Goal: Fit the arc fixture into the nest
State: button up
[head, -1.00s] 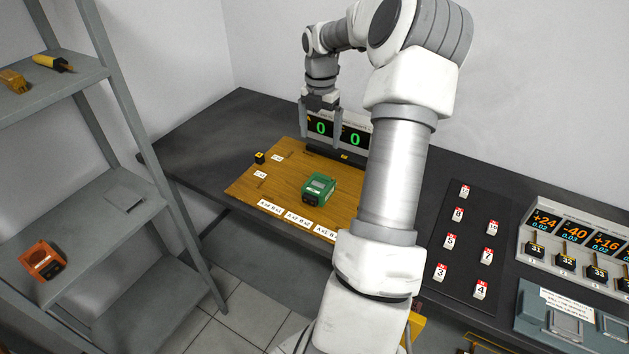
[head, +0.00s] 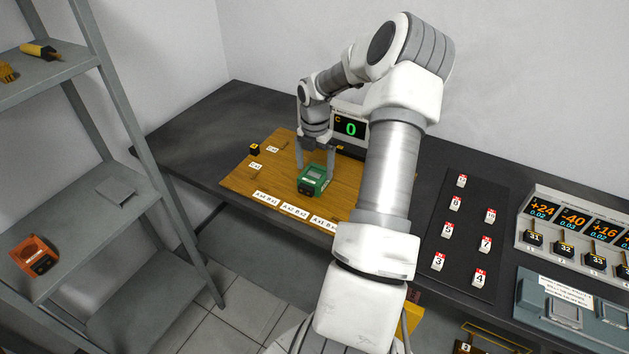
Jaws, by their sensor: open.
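My gripper (head: 316,166) is open and points down over the wooden board. Its two fingers stand at the left and right of a green box-shaped unit (head: 312,181) with a dark front end. I cannot tell whether the fingers touch it. The green unit sits on the wooden board (head: 240,180). I cannot tell for sure which thing is the arc fixture or which is the nest. My arm hides the right part of the board.
A display (head: 351,128) reading green 0 stands behind the board. A small black block (head: 254,149) and white labels (head: 295,210) lie on the board. A dark mat (head: 462,235) with numbered tags is at right. A shelf (head: 150,220) with an orange unit (head: 35,256) is at left.

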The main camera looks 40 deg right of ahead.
aim_at(315, 174)
notch_tip(315, 174, down, 4)
jog(key=shift+s+a+r, duration=0.1)
jog(key=shift+a+r, duration=0.05)
jog(key=shift+r, duration=0.25)
grip_shut()
